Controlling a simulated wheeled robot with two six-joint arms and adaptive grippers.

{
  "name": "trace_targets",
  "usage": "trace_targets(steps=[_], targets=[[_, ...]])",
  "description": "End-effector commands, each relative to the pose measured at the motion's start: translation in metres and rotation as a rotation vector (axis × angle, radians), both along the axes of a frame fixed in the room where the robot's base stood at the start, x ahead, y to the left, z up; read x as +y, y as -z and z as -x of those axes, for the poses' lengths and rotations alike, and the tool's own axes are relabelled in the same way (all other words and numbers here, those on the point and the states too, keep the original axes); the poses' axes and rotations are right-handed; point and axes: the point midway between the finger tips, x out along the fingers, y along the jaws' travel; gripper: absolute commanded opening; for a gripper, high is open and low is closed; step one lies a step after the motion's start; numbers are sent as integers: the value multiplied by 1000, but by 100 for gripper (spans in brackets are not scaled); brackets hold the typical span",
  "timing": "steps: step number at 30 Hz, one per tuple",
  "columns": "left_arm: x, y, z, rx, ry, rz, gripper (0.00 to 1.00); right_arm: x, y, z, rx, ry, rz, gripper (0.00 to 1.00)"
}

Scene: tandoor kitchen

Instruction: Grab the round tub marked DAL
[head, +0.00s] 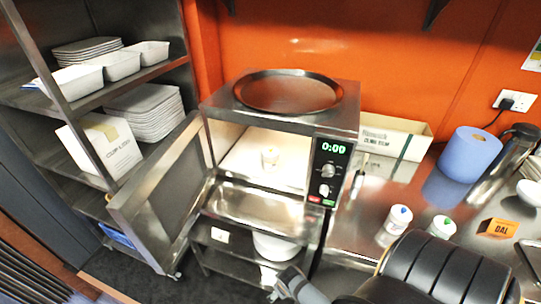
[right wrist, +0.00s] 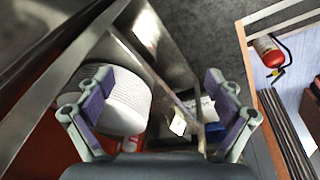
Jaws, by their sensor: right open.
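An orange card reading DAL (head: 500,228) stands on the steel counter at the right of the head view. Near it are two small round white tubs, one with a blue mark on its lid (head: 399,215) and one with a green mark (head: 442,227). A small pale tub (head: 270,157) sits inside the open oven. I can read no DAL marking on any tub. My right gripper (right wrist: 158,112) is open and empty in the right wrist view, low in front of the oven stand and away from the tubs. My left gripper is not in view.
The oven (head: 330,150) has its door (head: 160,195) swung open to the left. A blue roll (head: 468,155) and a box (head: 395,138) stand on the counter. Shelves with white dishes are at left. A red extinguisher (right wrist: 268,50) shows in the wrist view.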

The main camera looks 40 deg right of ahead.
Motion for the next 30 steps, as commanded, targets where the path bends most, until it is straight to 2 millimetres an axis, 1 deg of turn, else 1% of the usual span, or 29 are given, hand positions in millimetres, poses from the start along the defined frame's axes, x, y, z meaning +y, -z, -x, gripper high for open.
trace_targets(steps=[1,2,3,5,6,8,9,11,12,13,15,17,23,24,26,30], targets=[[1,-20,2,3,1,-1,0,1,-39,-10,-14,5,2,93],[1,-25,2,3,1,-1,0,2,-54,-15,-18,9,3,93],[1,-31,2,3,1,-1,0,2,-75,-20,-25,13,6,93],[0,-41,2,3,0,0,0,3,-105,-28,-34,21,8,93],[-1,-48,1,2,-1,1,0,4,-125,-32,-41,28,10,93],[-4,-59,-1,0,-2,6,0,4,-157,-40,-53,44,14,93],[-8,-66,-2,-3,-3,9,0,4,-177,-45,-60,58,16,93],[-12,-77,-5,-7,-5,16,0,3,-207,-54,-73,91,21,93],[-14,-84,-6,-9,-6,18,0,1,-226,-62,-84,128,25,93],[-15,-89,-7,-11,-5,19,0,-2,-239,-71,-93,165,31,93],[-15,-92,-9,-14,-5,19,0,-9,-247,-89,-106,255,41,93],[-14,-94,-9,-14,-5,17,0,-15,-250,-105,-118,327,49,93],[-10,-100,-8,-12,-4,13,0,-34,-256,-161,-169,568,76,93],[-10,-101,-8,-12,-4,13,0,-37,-258,-174,-183,619,81,93],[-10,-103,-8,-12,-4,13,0,-43,-264,-193,-205,697,89,93],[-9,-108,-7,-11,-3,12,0,-55,-284,-240,-271,889,107,93]])
